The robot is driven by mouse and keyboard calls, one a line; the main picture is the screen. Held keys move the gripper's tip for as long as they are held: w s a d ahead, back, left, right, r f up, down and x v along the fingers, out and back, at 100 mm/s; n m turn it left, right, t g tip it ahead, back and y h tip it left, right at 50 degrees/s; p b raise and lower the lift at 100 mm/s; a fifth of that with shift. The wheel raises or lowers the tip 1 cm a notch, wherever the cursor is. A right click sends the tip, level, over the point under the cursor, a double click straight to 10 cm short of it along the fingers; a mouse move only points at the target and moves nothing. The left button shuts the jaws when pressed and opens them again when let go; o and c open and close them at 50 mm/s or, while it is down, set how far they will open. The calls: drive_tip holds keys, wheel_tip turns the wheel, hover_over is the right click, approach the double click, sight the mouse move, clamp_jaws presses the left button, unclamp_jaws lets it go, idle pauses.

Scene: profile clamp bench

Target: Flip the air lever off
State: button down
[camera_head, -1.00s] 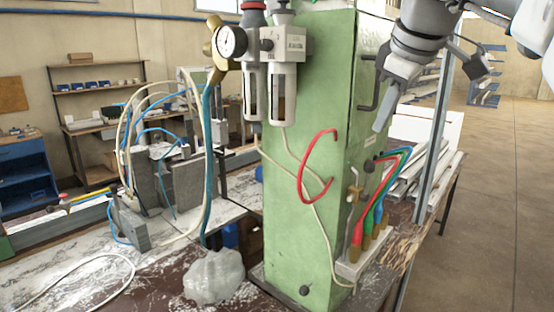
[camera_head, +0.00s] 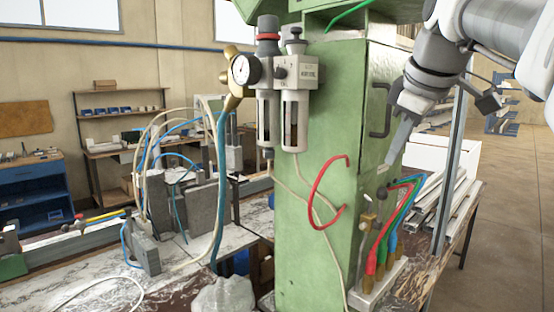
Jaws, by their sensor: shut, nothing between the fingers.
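A small lever with a dark round knob (camera_head: 382,193) stands on the side face of the green cabinet (camera_head: 310,220). Brass fittings (camera_head: 368,219) sit just below and left of it. I cannot tell for sure that this is the air lever. My gripper (camera_head: 394,160) is shut and empty, its fingers pointing down. Its tips appear a little above and to the right of the knob, with a visible gap. The depth between them is hard to judge.
Red, green and blue hoses (camera_head: 388,232) curve down right beside the knob. A dark handle (camera_head: 381,110) sticks out from the cabinet side near my gripper. A red hose loop (camera_head: 318,205) and a gauge (camera_head: 245,69) are on the front. Metal profiles (camera_head: 462,205) lie at right.

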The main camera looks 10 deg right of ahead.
approach(381, 192)
wheel_tip(381, 192, down, 5)
drive_tip(key=a, duration=0.3)
drive_tip(key=shift+w+d+f, duration=0.2)
drive_tip(key=shift+w+d, duration=0.45)
drive_tip(key=shift+w, duration=0.1)
drive_tip(key=shift+w+d+f, duration=0.25)
drive_tip(key=shift+w+d, duration=0.4)
drive_tip(key=shift+w, duration=0.05)
drive_tip(key=shift+r+p, duration=0.15)
drive_tip(key=shift+p, duration=0.3)
drive_tip(key=shift+w+d+y+p, duration=0.15)
drive_tip(key=shift+d+y+p, duration=0.15)
drive_tip(key=shift+p, duration=0.15)
drive_tip(key=shift+w+d+g+p, duration=0.1)
drive_tip(key=shift+g+p, duration=0.2)
drive_tip(key=shift+p, duration=0.1)
